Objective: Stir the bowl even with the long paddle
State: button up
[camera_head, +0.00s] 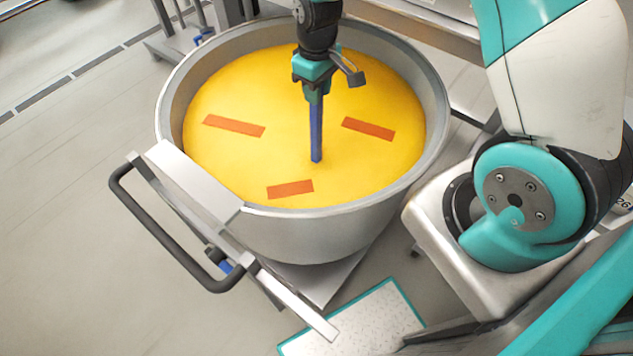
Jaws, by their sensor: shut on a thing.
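A large round metal bowl (437,95) is filled with a yellow mass (250,95). Three flat orange-red strips show on its surface: one at the left (234,126), one at the right (368,129) and one near the front rim (290,189). My gripper (314,90) points down over the bowl and is shut on the blue paddle (316,130). The paddle stands about upright near the middle, between the strips. Its lower end meets the yellow surface in the picture; how deep it reaches, I cannot tell. Its top is hidden in the gripper.
A metal bracket with a black handle (165,235) sticks out at the bowl's front left. A white mat with a teal edge (365,325) lies on the floor in front. A metal frame stands behind the bowl. Floor at the left is clear.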

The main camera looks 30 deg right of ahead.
jog(key=s+d, duration=0.4)
jog(key=s, duration=0.4)
jog(key=w+d+p, duration=0.1)
jog(key=w+d, duration=0.2)
jog(key=w, duration=0.8)
jog(key=w+a, duration=0.5)
jog(key=a, duration=0.5)
jog(key=s+d+p, duration=0.1)
jog(key=s+d, duration=0.2)
jog(key=s, duration=0.5)
